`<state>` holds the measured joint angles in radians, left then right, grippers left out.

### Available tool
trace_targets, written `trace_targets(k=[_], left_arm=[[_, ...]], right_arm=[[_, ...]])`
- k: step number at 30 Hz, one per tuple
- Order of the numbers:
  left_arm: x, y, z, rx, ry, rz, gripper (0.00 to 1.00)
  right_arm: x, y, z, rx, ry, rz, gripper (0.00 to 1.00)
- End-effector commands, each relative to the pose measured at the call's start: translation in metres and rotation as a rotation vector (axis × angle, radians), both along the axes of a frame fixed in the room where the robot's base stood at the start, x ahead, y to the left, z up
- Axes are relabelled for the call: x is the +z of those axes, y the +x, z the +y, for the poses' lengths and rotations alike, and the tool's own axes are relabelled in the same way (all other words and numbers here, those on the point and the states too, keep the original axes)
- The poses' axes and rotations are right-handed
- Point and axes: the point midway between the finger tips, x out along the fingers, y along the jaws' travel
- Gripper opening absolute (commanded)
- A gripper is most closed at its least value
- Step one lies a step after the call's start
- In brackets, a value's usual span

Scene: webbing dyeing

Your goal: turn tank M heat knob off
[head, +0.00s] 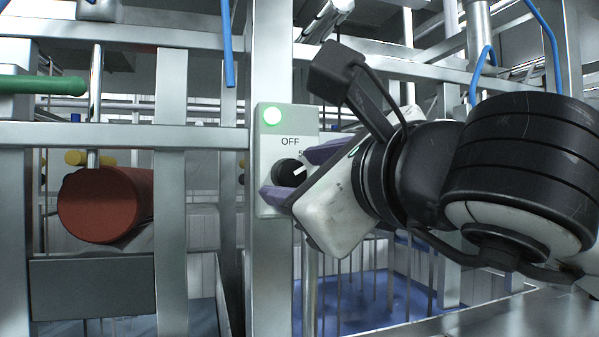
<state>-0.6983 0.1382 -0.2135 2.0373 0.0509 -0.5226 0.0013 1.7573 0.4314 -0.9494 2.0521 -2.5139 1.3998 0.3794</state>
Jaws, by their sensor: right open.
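The heat knob (288,172) is a round black dial with a white pointer mark, on a pale grey control box (270,145) fixed to a metal post. The pointer aims to the upper right, away from the OFF label (290,141) above the dial. A green lamp (272,115) is lit at the box's top left. My right gripper (293,174) comes in from the right with its purple fingers open, one above and one below the knob. I cannot tell whether they touch it. The gripper covers the right part of the box. My left gripper is not in view.
Metal frame posts and rails (172,190) surround the box. A red-brown roller (105,205) sits at the left, and a green bar (42,85) is above it. A tank with blue liquid (375,300) lies behind and below my right arm. Blue hoses (228,45) hang at the top.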

Motion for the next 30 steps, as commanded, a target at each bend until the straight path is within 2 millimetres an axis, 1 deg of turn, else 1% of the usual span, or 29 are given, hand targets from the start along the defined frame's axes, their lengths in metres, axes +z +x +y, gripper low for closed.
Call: trace_targets(k=[2, 3, 10, 20, 26, 30], left_arm=[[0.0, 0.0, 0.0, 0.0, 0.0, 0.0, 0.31], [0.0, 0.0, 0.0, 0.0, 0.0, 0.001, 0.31], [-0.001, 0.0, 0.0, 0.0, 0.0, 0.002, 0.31], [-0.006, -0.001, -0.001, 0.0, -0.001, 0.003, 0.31], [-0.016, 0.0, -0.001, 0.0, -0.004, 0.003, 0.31], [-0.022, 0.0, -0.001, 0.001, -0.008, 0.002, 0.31]], right_arm=[[0.0, 0.0, 0.0, 0.001, 0.0, 0.001, 0.5], [0.0, 0.0, 0.0, 0.001, 0.0, 0.001, 0.49], [0.0, 0.0, 0.0, 0.001, 0.0, 0.001, 0.1], [-0.001, -0.001, 0.0, 0.001, -0.041, -0.012, 0.1], [-0.002, -0.001, 0.001, 0.001, -0.146, -0.048, 0.1], [-0.001, -0.001, 0.001, 0.002, -0.257, -0.085, 0.1]])
